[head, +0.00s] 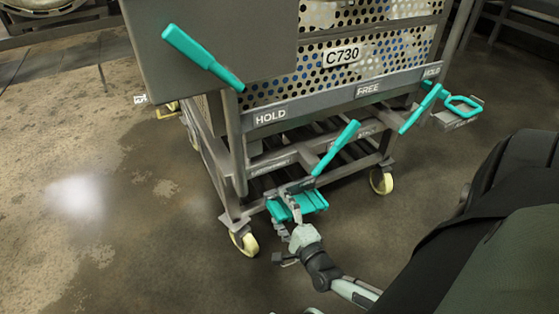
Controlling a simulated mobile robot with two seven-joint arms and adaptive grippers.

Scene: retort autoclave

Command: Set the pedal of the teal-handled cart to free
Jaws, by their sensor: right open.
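The teal-handled cart is a grey metal frame (233,140) with a perforated basket marked C730. A wide ribbed teal pedal (312,203) sits low at its near end, between the two near casters. The bar above carries the labels HOLD at left, FREE (368,90) in the middle and HOLD at right. My right gripper (284,230) is open and empty at the pedal. One finger overlaps the pedal's left half; I cannot tell whether it touches. The finger hides part of the pedal. My left gripper is out of view.
Teal levers stick out from the frame: one at upper left (203,57), one above the pedal (336,148), one at right (420,108). A teal loop handle (463,105) sits at far right. Cream casters (244,241) stand on the floor. Stained floor at left is clear.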

